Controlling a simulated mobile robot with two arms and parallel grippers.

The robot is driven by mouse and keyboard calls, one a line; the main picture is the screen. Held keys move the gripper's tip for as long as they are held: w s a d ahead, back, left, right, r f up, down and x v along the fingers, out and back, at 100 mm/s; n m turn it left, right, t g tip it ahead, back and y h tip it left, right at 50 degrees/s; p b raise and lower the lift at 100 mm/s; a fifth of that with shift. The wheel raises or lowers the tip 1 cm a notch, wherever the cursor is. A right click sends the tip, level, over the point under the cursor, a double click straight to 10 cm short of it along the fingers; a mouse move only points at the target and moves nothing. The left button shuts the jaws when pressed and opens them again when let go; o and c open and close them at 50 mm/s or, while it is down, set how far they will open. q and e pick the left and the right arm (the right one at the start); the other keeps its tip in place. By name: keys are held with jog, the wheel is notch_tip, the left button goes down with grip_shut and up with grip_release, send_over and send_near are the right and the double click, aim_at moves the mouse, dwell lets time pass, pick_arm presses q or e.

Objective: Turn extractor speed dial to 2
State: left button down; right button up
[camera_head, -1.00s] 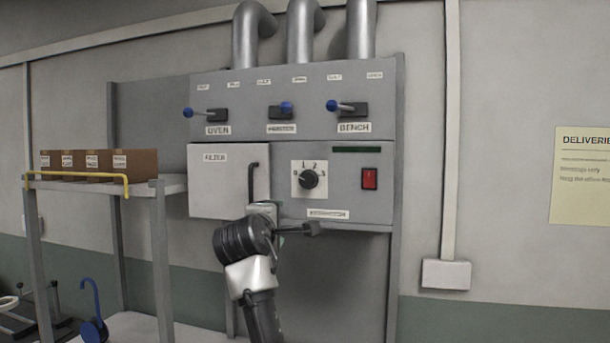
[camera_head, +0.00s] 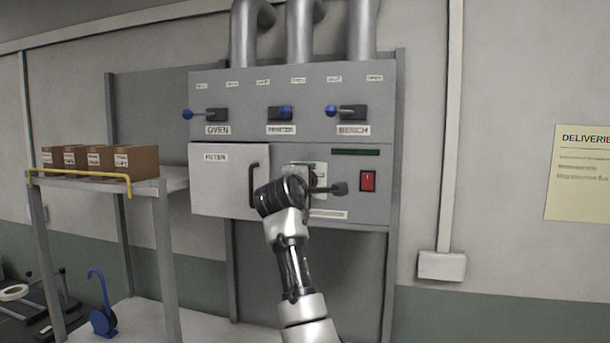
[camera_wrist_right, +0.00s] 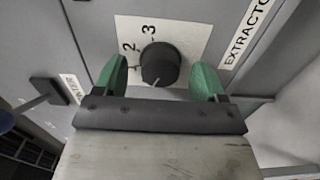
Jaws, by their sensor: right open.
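The black extractor speed dial (camera_wrist_right: 160,64) sits on a white plate (camera_wrist_right: 190,32) in the right wrist view. The numerals 2 and 3 show at the plate's upper left; the others are hidden. The dial's pale pointer mark faces down in that view, away from 2 and 3. My right gripper (camera_wrist_right: 159,72) is open, with one green finger on each side of the dial. I cannot tell whether the fingers touch it. In the head view my right gripper (camera_head: 316,184) covers the dial and most of its plate. My left gripper is not in view.
A red switch (camera_head: 368,181) is right of the dial. The filter door (camera_head: 222,190) with its black handle (camera_head: 254,185) is left. Levers, including the bench lever (camera_head: 347,111), project above. A shelf with boxes (camera_head: 135,163) stands at the left.

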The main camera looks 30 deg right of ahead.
jog(key=shift+w+d+f, duration=0.1)
jog(key=shift+w, duration=0.1)
jog(key=shift+c, duration=0.4)
jog(key=shift+s, duration=0.1)
jog(key=c, duration=0.8)
jog(key=shift+c, duration=0.2)
